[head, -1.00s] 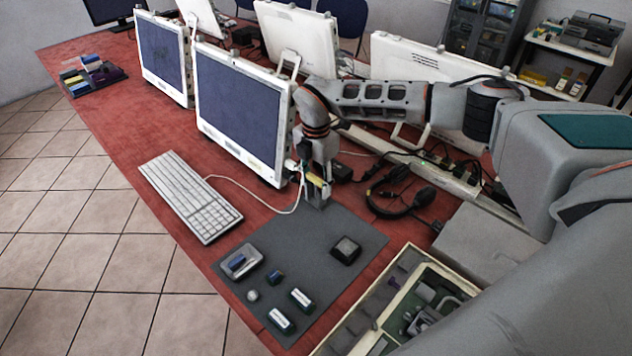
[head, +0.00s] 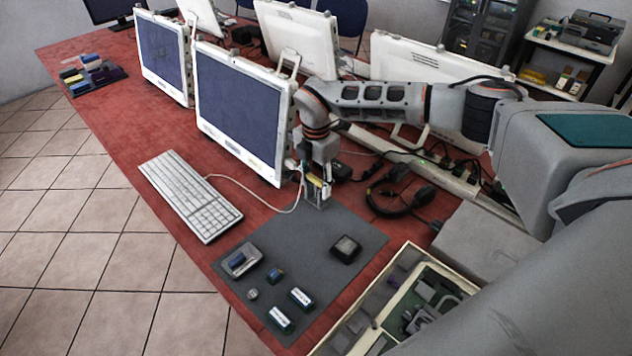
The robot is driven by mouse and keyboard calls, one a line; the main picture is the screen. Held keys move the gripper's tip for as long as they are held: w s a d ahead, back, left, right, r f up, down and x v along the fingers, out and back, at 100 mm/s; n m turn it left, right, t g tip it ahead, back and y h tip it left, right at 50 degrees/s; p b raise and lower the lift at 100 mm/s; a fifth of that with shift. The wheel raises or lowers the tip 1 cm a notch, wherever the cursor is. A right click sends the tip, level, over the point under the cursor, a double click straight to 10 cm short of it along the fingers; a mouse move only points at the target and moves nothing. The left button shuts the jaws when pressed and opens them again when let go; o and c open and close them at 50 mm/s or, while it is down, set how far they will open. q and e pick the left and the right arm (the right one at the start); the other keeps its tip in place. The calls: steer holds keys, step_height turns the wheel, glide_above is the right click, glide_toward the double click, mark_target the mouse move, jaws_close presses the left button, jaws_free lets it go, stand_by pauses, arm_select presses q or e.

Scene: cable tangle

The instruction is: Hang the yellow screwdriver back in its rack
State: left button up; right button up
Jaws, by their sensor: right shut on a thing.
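My right gripper (head: 318,184) points down at the far corner of the dark grey mat (head: 300,236), beside the near monitor. It is shut on the yellow screwdriver (head: 315,180), of which only a small yellow part shows between the fingers. A small grey block-like piece (head: 319,203), perhaps part of the rack, stands just below the gripper on the mat. I cannot tell whether the screwdriver touches it. The screwdriver's tip is hidden. My left gripper is out of view.
A white keyboard (head: 190,196) and its cable lie left of the mat. A dark square box (head: 345,248) and several small blocks lie on the mat. An open parts case (head: 355,322) is at the front right. Black cables (head: 400,190) lie right of the gripper.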

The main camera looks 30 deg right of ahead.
steer(key=shift+f, duration=0.45)
stand_by(0.4)
steer(key=o, duration=1.2)
